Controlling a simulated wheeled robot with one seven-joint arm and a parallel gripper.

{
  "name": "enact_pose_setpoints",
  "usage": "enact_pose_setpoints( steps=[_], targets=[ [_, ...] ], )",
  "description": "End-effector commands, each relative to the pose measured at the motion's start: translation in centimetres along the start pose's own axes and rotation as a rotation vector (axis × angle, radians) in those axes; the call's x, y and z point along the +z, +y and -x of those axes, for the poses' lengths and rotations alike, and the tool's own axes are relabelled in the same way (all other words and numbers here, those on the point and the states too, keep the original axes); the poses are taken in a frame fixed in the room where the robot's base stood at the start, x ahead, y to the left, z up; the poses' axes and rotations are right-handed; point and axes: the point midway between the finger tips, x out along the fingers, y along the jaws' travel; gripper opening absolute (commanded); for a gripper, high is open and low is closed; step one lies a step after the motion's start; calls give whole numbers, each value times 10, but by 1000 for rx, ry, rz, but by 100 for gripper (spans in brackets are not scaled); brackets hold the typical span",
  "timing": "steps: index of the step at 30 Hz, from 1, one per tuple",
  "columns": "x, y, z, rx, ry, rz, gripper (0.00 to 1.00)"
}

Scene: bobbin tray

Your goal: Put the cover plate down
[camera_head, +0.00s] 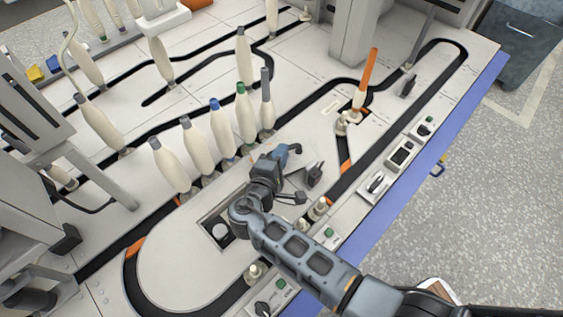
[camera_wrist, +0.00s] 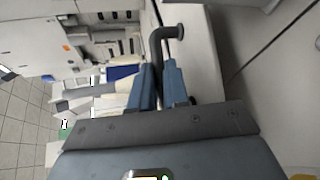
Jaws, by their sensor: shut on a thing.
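My gripper (camera_head: 284,155) is over the middle of the white machine table. Its two blue fingers (camera_wrist: 160,80) are shut on a dark bent handle (camera_wrist: 156,50) in the wrist view. A pale flat panel (camera_wrist: 203,60) lies beside and behind the handle there; it appears to be the cover plate. In the head view the plate is hard to make out against the white table, and my gripper hides part of that area. A dark-rimmed rectangular opening (camera_head: 207,224) is in the table left of my forearm, partly covered by my arm.
Several white bobbins (camera_head: 222,128) with coloured tops stand in a row just behind my gripper. A dark track (camera_head: 350,180) loops around the table. An orange-topped spindle (camera_head: 367,75) stands at the back right. Switch panels (camera_head: 402,153) line the blue front edge (camera_head: 440,145).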

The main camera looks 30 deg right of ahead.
Motion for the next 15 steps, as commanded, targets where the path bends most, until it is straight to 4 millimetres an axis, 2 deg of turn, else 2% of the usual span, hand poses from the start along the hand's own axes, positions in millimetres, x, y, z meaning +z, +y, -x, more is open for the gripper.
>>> enact_pose_setpoints(
  steps=[1, 5, 15],
  targets=[
    [-2, -10, -3, 1, 0, 2, 0],
    [-6, -25, -7, 0, 0, 0, 0],
    [-6, -27, -7, 1, 0, -1, 0]
  ],
)
